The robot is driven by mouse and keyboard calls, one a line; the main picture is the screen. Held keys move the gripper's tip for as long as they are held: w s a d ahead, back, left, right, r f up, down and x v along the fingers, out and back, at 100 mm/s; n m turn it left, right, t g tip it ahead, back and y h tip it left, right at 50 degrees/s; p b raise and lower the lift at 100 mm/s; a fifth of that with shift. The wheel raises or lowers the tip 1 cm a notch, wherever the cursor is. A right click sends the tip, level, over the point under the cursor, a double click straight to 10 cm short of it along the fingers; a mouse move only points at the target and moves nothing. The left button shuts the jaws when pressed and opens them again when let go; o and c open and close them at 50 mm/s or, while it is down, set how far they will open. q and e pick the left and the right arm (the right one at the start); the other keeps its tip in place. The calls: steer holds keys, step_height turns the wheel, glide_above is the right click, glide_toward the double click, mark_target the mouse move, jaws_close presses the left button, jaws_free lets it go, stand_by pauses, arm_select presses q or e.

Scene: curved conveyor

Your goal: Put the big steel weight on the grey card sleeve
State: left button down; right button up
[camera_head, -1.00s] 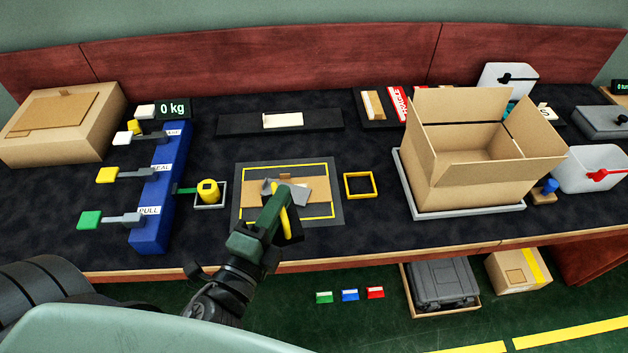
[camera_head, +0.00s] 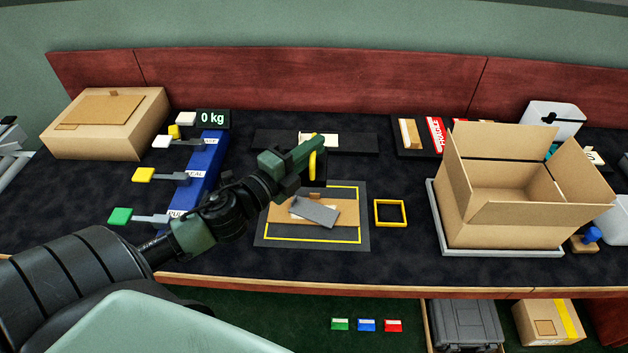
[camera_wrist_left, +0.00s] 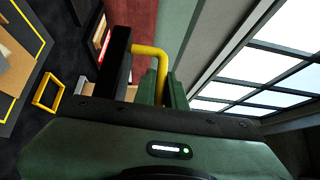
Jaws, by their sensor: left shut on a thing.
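My left gripper (camera_head: 292,165) is shut on the yellow handle of a dark block, which I take as the big steel weight (camera_head: 317,172). In the head view they overlap the far edge of the mat, and the weight's height above the bench is hard to tell. The weight (camera_wrist_left: 116,62) and its yellow handle also show in the left wrist view, at the gripper's fingers (camera_wrist_left: 160,88). The grey card sleeve (camera_head: 318,212) lies tilted across a brown cardboard piece on the mat, in front of the gripper. My right gripper is not in view.
The grey mat (camera_head: 362,240) has a yellow outline. A yellow square frame (camera_head: 390,213) lies to its right, then an open carton (camera_head: 500,225) on a grey tray.

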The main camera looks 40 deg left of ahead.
arm_select(q)
step_height(320, 180, down, 19)
steer(key=b, duration=0.5)
steer(key=shift+d, duration=0.1)
steer(key=shift+b, duration=0.35)
steer(key=c, duration=1.8)
jaws_free()
steer(key=shift+f, duration=0.3)
steer(key=o, duration=0.3)
steer(key=shift+s+r, duration=0.1)
